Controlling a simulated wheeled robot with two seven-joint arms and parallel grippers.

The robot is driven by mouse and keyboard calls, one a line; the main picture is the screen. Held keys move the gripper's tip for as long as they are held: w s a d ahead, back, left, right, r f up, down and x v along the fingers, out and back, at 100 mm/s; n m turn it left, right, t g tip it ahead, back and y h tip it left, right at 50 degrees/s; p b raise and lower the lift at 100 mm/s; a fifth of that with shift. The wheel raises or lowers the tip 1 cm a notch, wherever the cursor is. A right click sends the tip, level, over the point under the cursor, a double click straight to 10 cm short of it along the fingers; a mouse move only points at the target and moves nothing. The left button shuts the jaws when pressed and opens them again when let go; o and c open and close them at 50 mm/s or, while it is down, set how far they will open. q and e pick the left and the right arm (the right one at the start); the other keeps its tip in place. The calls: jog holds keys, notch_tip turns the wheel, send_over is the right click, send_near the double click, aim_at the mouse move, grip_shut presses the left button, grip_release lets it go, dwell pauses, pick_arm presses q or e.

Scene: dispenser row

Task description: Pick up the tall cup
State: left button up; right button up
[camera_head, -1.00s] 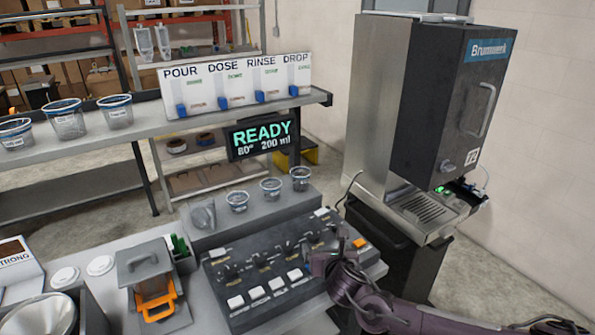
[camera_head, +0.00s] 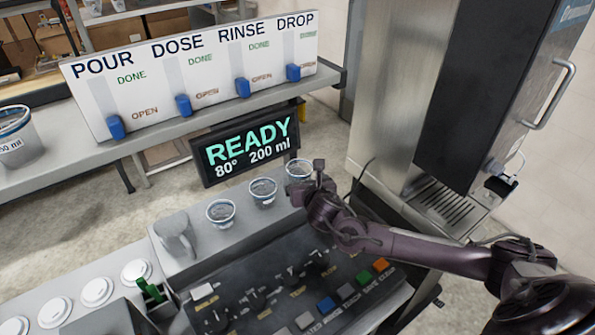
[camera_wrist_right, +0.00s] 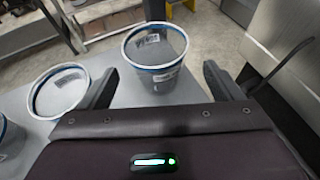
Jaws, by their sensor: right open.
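Three clear cups with blue and white rims stand in a row on a grey ledge. The rightmost cup (camera_head: 298,171) looks the tallest, though my right gripper hides part of it. My right gripper (camera_head: 316,178) is at this cup's right side in the head view. In the right wrist view, the open fingers (camera_wrist_right: 164,88) point at the same cup (camera_wrist_right: 156,62), which stands upright between and just beyond the fingertips. The middle cup (camera_head: 263,191) also shows in the wrist view (camera_wrist_right: 60,92), left of the left finger. The left cup (camera_head: 221,212) is farther along. My left gripper is out of view.
A control panel (camera_head: 270,283) with knobs and buttons lies in front. A READY display (camera_head: 246,150) hangs behind the cups. The tall dispenser machine (camera_head: 440,110) rises on the right.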

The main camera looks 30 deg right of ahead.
aim_at(297, 171)
jog(key=shift+w, duration=0.15)
jog(key=shift+w+d, duration=0.1)
jog(key=shift+w, duration=0.05)
jog(key=x, duration=0.1)
jog(key=p+x, duration=0.1)
jog(key=x, duration=0.1)
jog(key=p+x, duration=0.1)
jog(key=shift+w+a+f, duration=0.1)
jog(key=shift+w+a, duration=0.05)
jog(key=shift+a, duration=0.05)
jog(key=shift+w+f, duration=0.15)
jog(key=shift+w, duration=0.1)
jog(key=shift+w+d+f, duration=0.1)
jog(key=shift+w, duration=0.05)
jog(key=c, duration=1.1)
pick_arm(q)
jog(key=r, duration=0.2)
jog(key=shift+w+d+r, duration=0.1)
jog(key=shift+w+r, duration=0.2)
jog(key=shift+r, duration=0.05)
pick_arm(e)
jog(key=shift+o, duration=0.2)
